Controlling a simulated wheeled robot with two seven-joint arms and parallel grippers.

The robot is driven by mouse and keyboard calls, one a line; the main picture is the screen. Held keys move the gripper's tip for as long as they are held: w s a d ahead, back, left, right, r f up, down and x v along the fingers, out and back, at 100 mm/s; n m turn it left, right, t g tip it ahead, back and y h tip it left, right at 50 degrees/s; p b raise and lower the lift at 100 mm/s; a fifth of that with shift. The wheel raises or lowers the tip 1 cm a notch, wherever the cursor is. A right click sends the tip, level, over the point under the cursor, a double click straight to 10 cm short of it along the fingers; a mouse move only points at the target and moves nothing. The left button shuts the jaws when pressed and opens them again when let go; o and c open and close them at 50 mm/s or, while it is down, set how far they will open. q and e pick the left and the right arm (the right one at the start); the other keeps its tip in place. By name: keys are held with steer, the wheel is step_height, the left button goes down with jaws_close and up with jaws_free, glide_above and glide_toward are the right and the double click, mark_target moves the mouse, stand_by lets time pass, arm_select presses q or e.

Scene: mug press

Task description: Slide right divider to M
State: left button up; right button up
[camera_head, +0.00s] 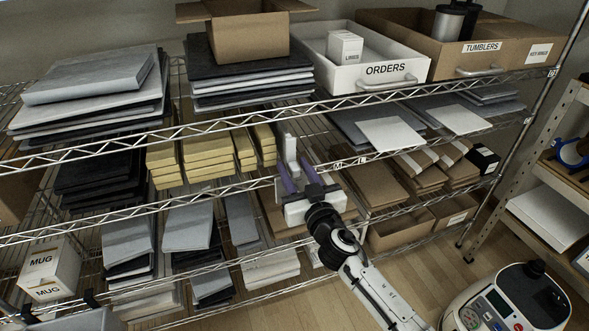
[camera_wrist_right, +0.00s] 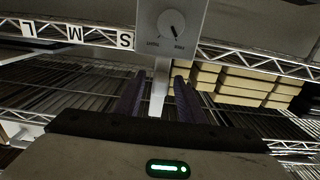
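The right divider is a light grey upright piece (camera_head: 290,150) on the middle shelf's front rail. The M label (camera_head: 339,164) is on the rail to the right of the divider. In the wrist view the M label (camera_wrist_right: 75,33) shows upside down, beyond the S label (camera_wrist_right: 125,40). My left gripper is not in view.
Yellow boxes (camera_head: 197,150) are stacked just left of the divider. Brown flat packs (camera_head: 370,183) lie to the right, behind the rail. An ORDERS tray (camera_head: 386,78) and a TUMBLERS box (camera_head: 452,52) stand on the shelf above. A MUG box (camera_head: 50,268) is at lower left.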

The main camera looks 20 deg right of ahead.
steer(key=shift+w, duration=0.1)
jaws_close()
steer(key=d, duration=0.7)
steer(key=shift+w+d+p, duration=0.1)
steer(key=shift+d+p, duration=0.15)
steer(key=shift+p, duration=0.05)
jaws_free()
steer(key=s, duration=1)
steer(key=shift+s+d, duration=0.15)
